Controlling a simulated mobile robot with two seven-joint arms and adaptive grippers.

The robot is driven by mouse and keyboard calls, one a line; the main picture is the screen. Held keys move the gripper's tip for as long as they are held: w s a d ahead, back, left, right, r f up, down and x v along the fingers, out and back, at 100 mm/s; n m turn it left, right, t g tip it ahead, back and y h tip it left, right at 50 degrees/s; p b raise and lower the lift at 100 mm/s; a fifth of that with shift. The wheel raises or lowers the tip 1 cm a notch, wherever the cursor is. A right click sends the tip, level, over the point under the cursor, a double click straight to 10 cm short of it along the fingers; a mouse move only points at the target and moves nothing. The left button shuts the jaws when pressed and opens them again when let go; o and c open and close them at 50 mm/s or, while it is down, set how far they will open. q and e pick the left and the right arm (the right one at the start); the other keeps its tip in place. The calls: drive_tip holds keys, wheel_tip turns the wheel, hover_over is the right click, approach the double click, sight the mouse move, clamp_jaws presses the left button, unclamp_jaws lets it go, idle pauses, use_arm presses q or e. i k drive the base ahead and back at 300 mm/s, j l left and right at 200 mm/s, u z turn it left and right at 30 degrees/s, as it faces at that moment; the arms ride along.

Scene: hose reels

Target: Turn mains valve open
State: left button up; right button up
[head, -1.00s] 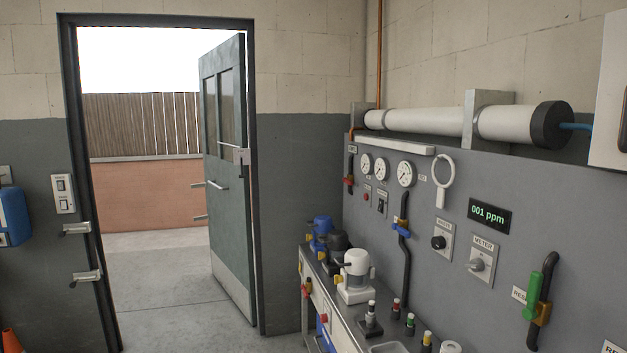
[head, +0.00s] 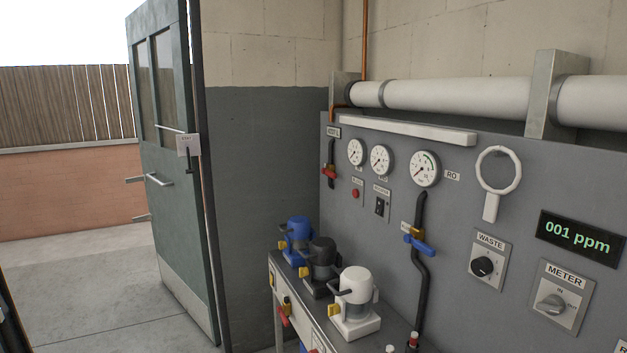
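A red-handled valve (head: 328,172) sits on a dark pipe at the left end of the grey wall panel (head: 460,150). A small label (head: 333,132) is above it, too small to read for certain. A blue-handled valve (head: 419,243) is on a black pipe further right, below the gauge marked RO. Its blue lever lies across the pipe. I cannot tell for certain which valve is the mains valve. Neither of my grippers is in view.
A bench (head: 385,341) below the panel carries a blue pump (head: 296,238), a black pump (head: 320,262) and a white pump (head: 354,300). An open green door (head: 176,200) stands left. Clear floor (head: 90,275) shows through the doorway.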

sight(328, 174)
drive_tip(key=i+j+z, duration=0.25)
drive_tip(key=i+j, duration=0.35)
drive_tip(key=i, duration=0.15)
drive_tip(key=i+j+z, duration=0.1)
drive_tip(key=i+j, duration=0.3)
drive_tip(key=i, duration=0.1)
